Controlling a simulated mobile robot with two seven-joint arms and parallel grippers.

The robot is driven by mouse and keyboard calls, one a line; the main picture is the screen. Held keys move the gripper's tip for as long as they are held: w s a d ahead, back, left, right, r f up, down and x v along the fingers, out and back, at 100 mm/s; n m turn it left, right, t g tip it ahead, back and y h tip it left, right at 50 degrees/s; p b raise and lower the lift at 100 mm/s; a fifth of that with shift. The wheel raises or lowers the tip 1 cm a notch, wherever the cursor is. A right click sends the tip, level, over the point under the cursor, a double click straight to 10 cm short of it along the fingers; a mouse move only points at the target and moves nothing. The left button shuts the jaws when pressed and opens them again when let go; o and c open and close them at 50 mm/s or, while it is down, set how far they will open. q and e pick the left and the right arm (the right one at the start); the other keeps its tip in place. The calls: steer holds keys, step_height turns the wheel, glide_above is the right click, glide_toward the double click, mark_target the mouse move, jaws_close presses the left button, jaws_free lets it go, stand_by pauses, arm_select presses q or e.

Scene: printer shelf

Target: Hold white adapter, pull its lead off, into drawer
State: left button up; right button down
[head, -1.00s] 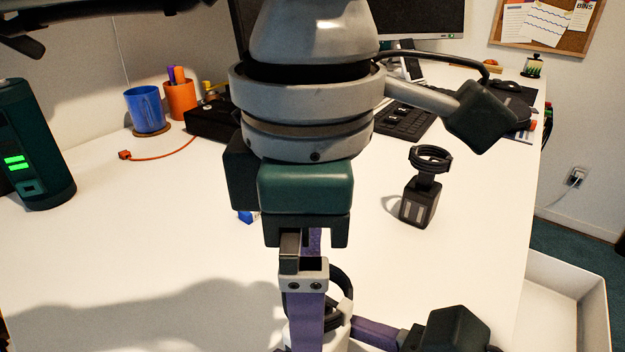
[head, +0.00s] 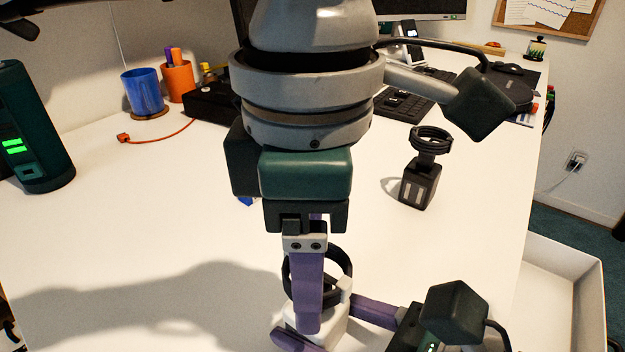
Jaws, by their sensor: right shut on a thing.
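The white adapter (head: 338,328) is at the bottom middle in the head view, with its black lead (head: 345,262) looped above it. My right gripper (head: 325,328) reaches in from the lower right and is shut on the adapter, one purple finger on each side. My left gripper (head: 307,328) hangs down from the top middle. Its near purple finger passes in front of the lead and the adapter and hides part of both. Its far finger is mostly hidden, so its grip is unclear. A white open drawer (head: 567,251) is at the lower right.
A black adapter (head: 419,186) with a coiled lead stands right of the middle. An orange lead (head: 172,134), a blue cup (head: 143,92) and an orange cup (head: 177,80) are at the back left. A dark green device (head: 38,125) stands at the left.

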arm_select(q)
jaws_close()
steer(key=shift+r, duration=0.25)
stand_by(0.5)
steer(key=shift+r, duration=0.9)
steer(key=shift+r, duration=0.1)
steer(key=shift+r, duration=1.95)
arm_select(e)
steer(key=shift+c, duration=0.6)
jaws_free()
